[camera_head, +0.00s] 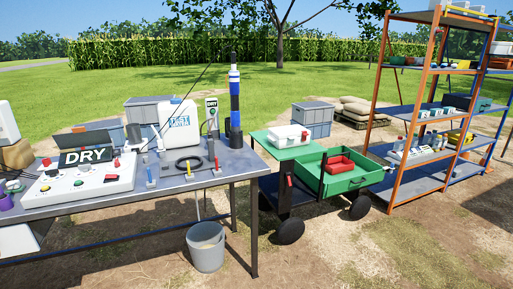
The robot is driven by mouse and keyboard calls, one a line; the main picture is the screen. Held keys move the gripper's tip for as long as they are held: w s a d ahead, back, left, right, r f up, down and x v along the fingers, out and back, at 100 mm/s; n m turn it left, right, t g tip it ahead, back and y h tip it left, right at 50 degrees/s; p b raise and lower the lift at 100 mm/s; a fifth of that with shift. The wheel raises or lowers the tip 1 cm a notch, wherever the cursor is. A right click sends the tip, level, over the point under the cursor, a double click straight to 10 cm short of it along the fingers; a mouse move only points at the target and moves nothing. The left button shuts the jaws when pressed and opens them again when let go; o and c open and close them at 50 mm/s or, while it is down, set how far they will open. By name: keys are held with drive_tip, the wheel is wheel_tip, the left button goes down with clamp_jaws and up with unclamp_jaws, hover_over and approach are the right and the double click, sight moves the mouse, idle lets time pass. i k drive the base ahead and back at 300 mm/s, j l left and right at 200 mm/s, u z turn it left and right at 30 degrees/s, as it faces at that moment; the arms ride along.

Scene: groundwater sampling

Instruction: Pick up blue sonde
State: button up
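The blue sonde (235,103) is a tall upright cylinder with a blue body, white bands and a dark top. It stands near the back right corner of the grey metal table (240,160). Its lower end meets a dark part at the table top, and I cannot tell whether this is a holder. A thin dark line slants up and past its top from the left. My gripper is not in view.
A white control box with a DRY display (86,155) fills the table's left. A white TEST container (177,122) stands left of the sonde. A bucket (206,247) sits below the table. A green cart (345,181) and an orange-framed shelf (420,115) stand right.

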sight(233, 88)
drive_tip(key=i+l+u, duration=0.15)
drive_tip(key=i, duration=0.4)
drive_tip(key=i+l+u, duration=0.15)
drive_tip(key=i, duration=0.4)
drive_tip(key=i+l+u, duration=0.1)
drive_tip(key=i, duration=0.5)
